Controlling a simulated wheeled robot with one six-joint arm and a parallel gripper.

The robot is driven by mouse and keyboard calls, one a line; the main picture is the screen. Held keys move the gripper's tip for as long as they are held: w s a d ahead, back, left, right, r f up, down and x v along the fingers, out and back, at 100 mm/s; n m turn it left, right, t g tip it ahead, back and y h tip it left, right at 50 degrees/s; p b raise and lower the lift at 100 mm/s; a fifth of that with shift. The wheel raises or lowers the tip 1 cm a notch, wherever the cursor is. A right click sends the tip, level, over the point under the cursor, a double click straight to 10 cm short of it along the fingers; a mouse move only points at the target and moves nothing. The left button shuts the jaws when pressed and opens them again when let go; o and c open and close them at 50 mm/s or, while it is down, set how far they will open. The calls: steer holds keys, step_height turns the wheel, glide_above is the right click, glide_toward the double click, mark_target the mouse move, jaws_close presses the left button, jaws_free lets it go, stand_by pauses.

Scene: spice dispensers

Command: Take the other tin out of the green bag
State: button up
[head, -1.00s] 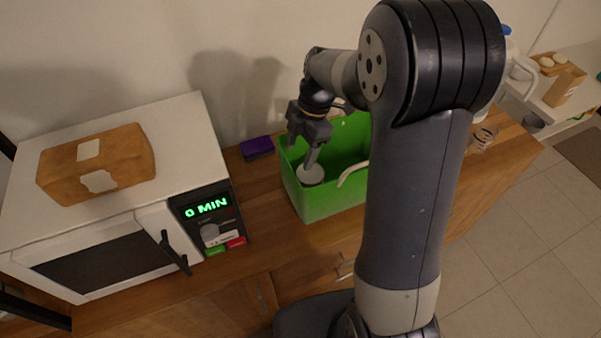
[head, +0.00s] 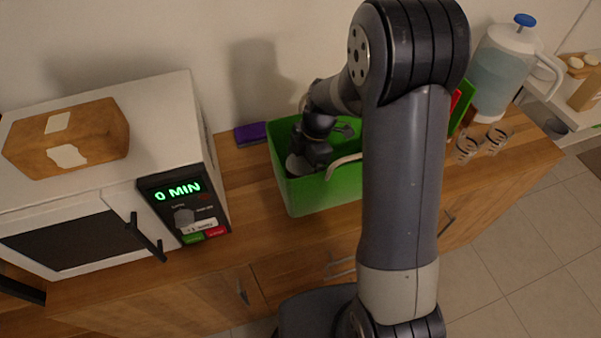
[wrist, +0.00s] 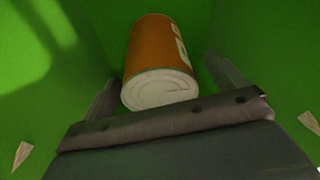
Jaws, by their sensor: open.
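The green bag (head: 322,197) stands open on the wooden counter, with a pale handle across its opening. My gripper (head: 310,165) is down inside its left part; its fingertips are hidden in the head view. The tin (wrist: 158,60), orange with white lettering and a pale round end, lies inside the bag in the wrist view. Its pale end faces the wrist camera. My gripper (wrist: 163,75) is open, with one finger on each side of the tin. I cannot tell whether either finger touches it. In the head view, a pale round end (head: 296,166) shows beside my gripper.
A white microwave (head: 185,120) with a brown loaf-like block on top stands left of the bag. A purple box (head: 250,134) lies behind. A water pitcher (head: 500,75) and glasses (head: 466,147) stand at the right. The bag's walls closely surround my gripper.

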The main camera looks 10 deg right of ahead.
steer(key=shift+x, duration=1.65)
steer(key=shift+c, duration=0.5)
steer(key=shift+r, duration=0.1)
steer(key=c, duration=1.3)
